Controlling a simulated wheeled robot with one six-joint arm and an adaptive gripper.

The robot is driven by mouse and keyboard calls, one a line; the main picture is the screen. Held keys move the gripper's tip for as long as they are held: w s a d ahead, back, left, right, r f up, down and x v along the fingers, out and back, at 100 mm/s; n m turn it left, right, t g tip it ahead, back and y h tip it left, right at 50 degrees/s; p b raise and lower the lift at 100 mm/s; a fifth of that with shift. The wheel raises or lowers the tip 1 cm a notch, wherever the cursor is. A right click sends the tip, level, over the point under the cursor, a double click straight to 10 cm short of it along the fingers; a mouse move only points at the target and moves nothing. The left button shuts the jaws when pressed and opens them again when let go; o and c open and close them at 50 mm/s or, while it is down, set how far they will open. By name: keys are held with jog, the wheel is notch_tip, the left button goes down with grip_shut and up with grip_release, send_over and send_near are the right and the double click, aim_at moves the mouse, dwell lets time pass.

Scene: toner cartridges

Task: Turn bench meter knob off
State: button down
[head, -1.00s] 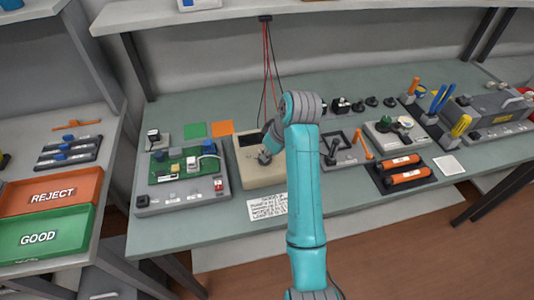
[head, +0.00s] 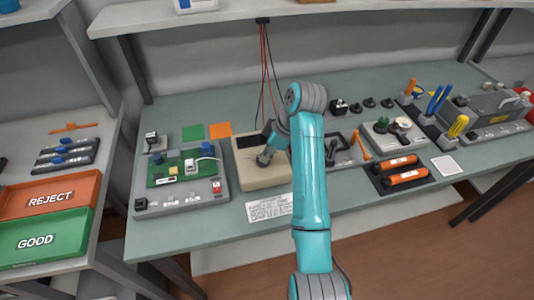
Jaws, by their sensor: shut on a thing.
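The bench meter (head: 250,175) is a beige box with a dark display (head: 247,141) at its top, standing on the middle of the green bench. My gripper (head: 264,159) points down at the meter's face, right of its centre. It is shut on the meter's knob, which is mostly hidden behind the fingers. The knob's pointer and setting cannot be made out. My teal arm covers the bench just right of the meter.
A grey fixture with a green circuit board (head: 180,168) stands left of the meter. A printed card (head: 269,207) lies in front of it. Red and black leads (head: 267,70) hang behind.

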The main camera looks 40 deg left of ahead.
jog(key=c, duration=1.2)
grip_release()
jog(key=shift+c, duration=0.2)
